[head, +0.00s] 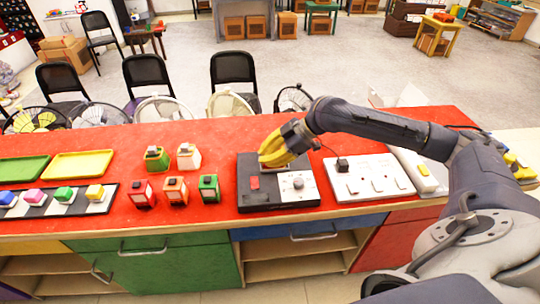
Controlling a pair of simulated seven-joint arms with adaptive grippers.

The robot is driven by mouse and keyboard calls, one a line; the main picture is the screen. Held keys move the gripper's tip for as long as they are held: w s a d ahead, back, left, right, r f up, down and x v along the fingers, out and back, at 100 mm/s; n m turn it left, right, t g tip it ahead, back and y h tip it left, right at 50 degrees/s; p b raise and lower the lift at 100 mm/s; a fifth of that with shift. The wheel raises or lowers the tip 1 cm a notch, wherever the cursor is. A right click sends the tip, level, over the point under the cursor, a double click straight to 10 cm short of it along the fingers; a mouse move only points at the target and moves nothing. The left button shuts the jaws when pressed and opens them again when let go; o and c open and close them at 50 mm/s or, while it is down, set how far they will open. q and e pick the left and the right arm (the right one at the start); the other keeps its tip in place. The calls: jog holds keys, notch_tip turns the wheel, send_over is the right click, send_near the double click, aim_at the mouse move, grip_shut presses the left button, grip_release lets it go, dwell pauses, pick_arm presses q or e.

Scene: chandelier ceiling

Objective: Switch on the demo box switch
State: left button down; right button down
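The demo box (273,205) is a black box on the red table top. A red switch (254,182) sits on its left part, and a white panel with a dark round knob (298,184) sits on its right part. Whether the switch is on or off is too small to tell. My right gripper (272,160) has yellow fingers and hangs over the rear of the box, behind the red switch. Its fingers look close together, but their gap and any contact with the box are unclear. My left gripper is not in view.
A white switch panel (362,189) with a black plug (342,165) lies to the right of the box. Small coloured blocks with dark tops (176,191) stand to the left. Fans and chairs stand behind.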

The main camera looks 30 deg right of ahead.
send_over(253, 180)
jog(key=f, duration=0.4)
jog(key=shift+s+a+f, duration=0.15)
jog(key=shift+s+f, duration=0.05)
jog(key=shift+s, duration=0.1)
notch_tip(253, 180, down, 2)
jog(key=shift+w+f, duration=0.3)
jog(key=shift+f, duration=0.7)
jog(key=shift+d, duration=0.2)
